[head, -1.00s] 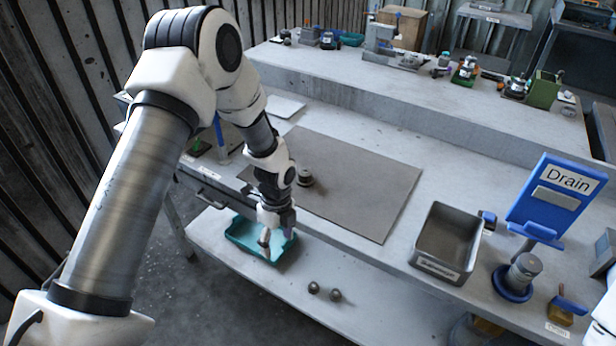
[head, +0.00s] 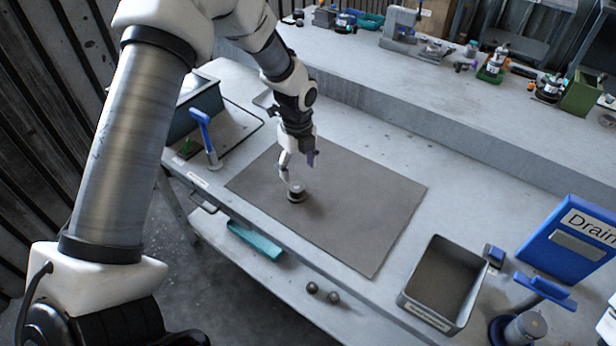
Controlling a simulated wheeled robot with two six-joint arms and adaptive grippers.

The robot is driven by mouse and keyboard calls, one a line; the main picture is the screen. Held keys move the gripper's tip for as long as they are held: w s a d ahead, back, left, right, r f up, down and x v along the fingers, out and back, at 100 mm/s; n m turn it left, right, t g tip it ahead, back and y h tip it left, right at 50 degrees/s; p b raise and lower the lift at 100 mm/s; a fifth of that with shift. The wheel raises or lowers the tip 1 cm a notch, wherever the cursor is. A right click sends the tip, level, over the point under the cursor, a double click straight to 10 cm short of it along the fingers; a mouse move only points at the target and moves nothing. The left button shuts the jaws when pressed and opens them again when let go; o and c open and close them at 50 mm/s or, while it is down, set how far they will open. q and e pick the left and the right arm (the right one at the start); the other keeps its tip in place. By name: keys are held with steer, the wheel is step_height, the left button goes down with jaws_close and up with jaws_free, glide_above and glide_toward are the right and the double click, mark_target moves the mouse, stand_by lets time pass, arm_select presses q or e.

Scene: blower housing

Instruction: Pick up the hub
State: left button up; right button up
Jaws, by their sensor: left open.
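The hub, a small dark grey round piece with a stepped top (head: 296,192), sits on the brown-grey mat (head: 365,215) near the mat's left front part. My left gripper (head: 298,172) points down just above and behind the hub, with its fingers apart and nothing between them. Whether a finger touches the hub cannot be told from this view. My right gripper is not in view.
A grey open bin (head: 402,299) stands right of the mat, beside a blue Drain sign (head: 573,240). A blue-handled tool (head: 207,138) stands at the left. A teal tray (head: 255,240) and two small balls (head: 322,292) lie on the lower shelf. Most of the mat is clear.

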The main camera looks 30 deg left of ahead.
mark_target(295, 186)
arm_select(q)
steer(key=f, duration=0.1)
steer(key=s+f+p, duration=0.1)
steer(key=shift+s+a+f+p, duration=0.15)
steer(key=shift+s+f+p, duration=0.1)
steer(key=shift+f+p, duration=0.15)
steer(key=f, duration=0.4)
steer(key=shift+w+p, duration=0.35)
steer(key=shift+w, duration=0.15)
steer(key=shift+s+r, duration=0.15)
steer(key=shift+s, duration=0.05)
steer(key=c, duration=0.7)
steer(key=shift+s, duration=0.1)
jaws_close()
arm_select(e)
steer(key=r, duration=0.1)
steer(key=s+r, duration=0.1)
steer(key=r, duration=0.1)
